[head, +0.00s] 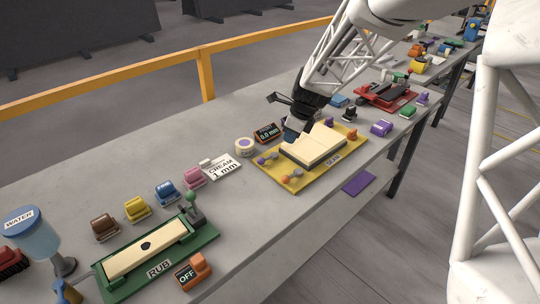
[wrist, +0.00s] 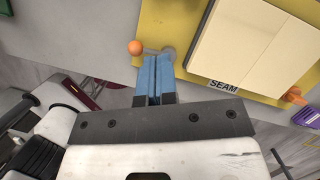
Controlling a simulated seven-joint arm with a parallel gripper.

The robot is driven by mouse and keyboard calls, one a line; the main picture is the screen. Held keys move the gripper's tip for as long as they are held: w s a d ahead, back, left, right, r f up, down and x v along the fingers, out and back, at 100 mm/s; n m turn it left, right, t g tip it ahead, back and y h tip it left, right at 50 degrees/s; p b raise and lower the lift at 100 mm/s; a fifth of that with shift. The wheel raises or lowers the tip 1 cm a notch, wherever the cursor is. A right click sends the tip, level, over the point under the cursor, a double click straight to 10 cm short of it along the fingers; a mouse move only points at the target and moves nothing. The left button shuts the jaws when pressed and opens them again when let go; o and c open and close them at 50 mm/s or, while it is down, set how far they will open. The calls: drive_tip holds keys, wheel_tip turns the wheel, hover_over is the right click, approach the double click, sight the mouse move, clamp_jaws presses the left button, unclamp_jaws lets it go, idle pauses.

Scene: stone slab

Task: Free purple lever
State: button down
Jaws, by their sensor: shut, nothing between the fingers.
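The yellow SEAM board (head: 292,188) bears a pale open block (head: 318,145) and several small knobbed levers. A purple-knobbed lever (head: 262,160) is at its left corner, and another purple knob (head: 329,121) is at the back. In the wrist view, the shut fingers (wrist: 155,62) overlap a grey lever beside an orange knob (wrist: 135,47). I cannot tell whether they touch. No purple lever is clear there.
A small dark display (head: 267,132), a tape roll (head: 245,147) and a CREAM card (head: 221,166) lie left of the board. The green RUB board (head: 206,236) is nearer. A purple block (head: 381,128) and a red fixture (head: 385,94) are to the right. The slab's front edge is close.

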idle(0.4)
approach(268, 158)
drive_tip(key=s+f, duration=0.1)
drive_tip(key=f, duration=0.1)
drive_tip(key=s+d+f, duration=0.1)
drive_tip(key=s+f, duration=0.1)
drive_tip(key=f, duration=0.1)
drive_tip(key=shift+d+f, duration=0.3)
drive_tip(key=shift+d, duration=0.05)
drive_tip(key=a, duration=0.2)
drive_tip(key=shift+w+a+f, duration=0.3)
drive_tip(key=shift+w, duration=0.1)
drive_tip(key=shift+w+a+f, duration=0.1)
drive_tip(key=shift+w+a, duration=0.1)
drive_tip(key=shift+a, duration=0.35)
